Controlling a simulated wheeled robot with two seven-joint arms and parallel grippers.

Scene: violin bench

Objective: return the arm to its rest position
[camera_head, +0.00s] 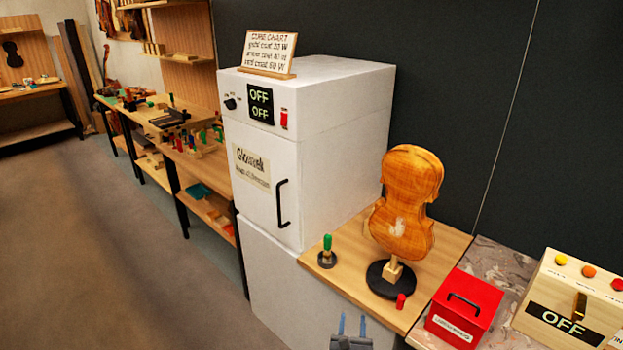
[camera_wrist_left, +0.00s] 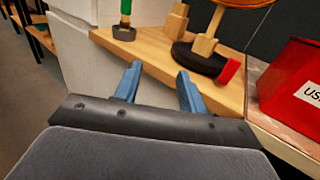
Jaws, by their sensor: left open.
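My left gripper (camera_head: 351,326) shows at the bottom edge of the head view, in front of the wooden table's near edge. In the left wrist view its two blue fingers (camera_wrist_left: 157,88) stand apart with nothing between them. Beyond the fingertips are the wooden table (camera_head: 345,245), a green-handled tool (camera_head: 327,252) on a dark round base, and the black stand under a violin body (camera_head: 403,205). The gripper looks apart from all of these. My right gripper is in neither view.
A white cabinet (camera_head: 330,140) with a black handle and an OFF display stands behind left. A red box (camera_head: 464,308) and an OFF switch box (camera_head: 570,305) sit to the right. Floor (camera_head: 90,240) at left is clear.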

